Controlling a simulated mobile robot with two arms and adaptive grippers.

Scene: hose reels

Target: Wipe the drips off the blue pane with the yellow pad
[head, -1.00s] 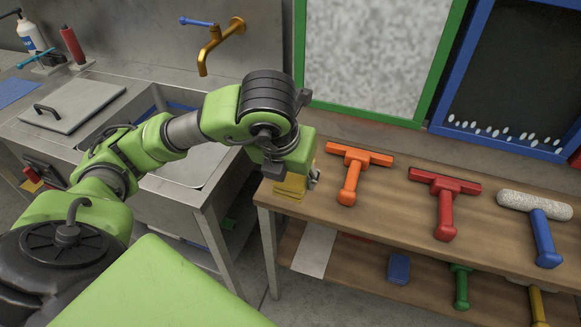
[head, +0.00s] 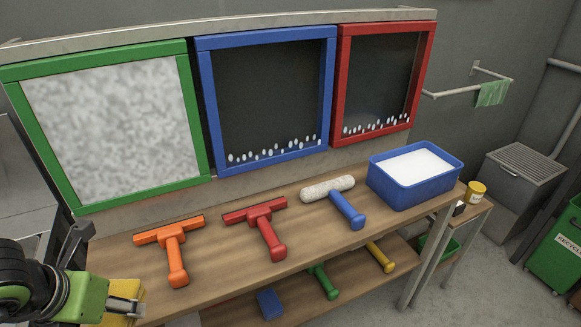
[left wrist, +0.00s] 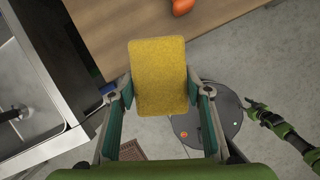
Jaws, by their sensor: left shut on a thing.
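The blue-framed pane (head: 265,85) is dark, with a row of white drips (head: 272,150) along its bottom edge. My left gripper is shut on the yellow pad (left wrist: 158,70), seen between its fingers (left wrist: 160,92) in the left wrist view. In the head view the pad (head: 122,319) and left gripper (head: 128,306) are at the lower left, near the bench's left end, well left of and nearer than the blue pane. My right gripper (left wrist: 255,108) shows small at the right in the left wrist view; its fingers are too small to judge.
The bench (head: 225,250) holds an orange squeegee (head: 172,250), a red squeegee (head: 262,225), a blue-handled roller (head: 345,208) and a blue tub (head: 415,175). A whitened green-framed pane (head: 110,120) and a dripped red-framed pane (head: 382,80) flank the blue one.

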